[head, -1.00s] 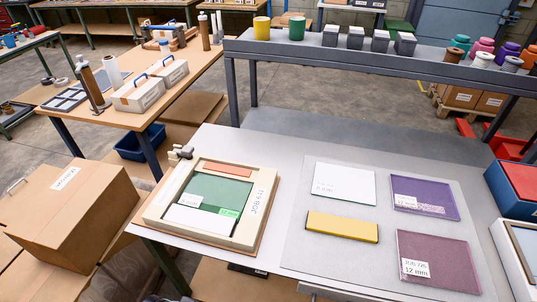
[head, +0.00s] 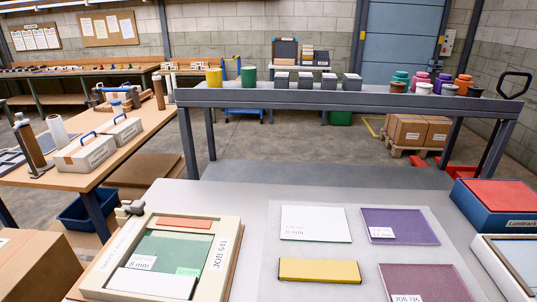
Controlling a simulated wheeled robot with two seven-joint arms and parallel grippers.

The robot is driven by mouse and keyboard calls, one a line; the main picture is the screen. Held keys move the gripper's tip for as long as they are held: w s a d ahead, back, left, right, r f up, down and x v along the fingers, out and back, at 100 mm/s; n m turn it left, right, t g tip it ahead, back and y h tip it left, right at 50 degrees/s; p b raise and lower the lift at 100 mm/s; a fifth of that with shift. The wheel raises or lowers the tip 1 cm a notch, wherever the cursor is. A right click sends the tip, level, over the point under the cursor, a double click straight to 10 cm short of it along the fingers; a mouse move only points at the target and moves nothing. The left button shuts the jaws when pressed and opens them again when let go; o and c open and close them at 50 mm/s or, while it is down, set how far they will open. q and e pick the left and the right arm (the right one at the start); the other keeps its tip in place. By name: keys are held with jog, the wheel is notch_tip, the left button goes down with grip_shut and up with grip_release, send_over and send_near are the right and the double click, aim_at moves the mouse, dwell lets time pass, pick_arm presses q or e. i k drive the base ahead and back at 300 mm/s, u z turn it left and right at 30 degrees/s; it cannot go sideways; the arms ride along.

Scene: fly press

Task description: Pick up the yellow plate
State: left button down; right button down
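The yellow plate (head: 319,271) is a flat rectangular bar lying on a light grey mat (head: 265,252) on the table in front of me. A white plate (head: 314,223) lies just behind it. A purple plate (head: 399,225) lies at the back right of the mat, and a dark mauve plate (head: 425,284) lies to the right of the yellow one. Nothing touches or covers the yellow plate. Neither of my grippers shows in the head view.
A wooden tray (head: 231,250) with orange, green and white plates stands left of the mat. A blue box with a red top (head: 497,197) stands at the right. A raised grey shelf (head: 250,97) with pots and grey blocks runs behind the table.

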aim_at(307, 270)
jog(key=u, duration=1.5)
jog(key=k, duration=0.75)
jog(key=z, duration=1.15)
jog(key=i, duration=0.5)
jog(key=u, duration=0.05)
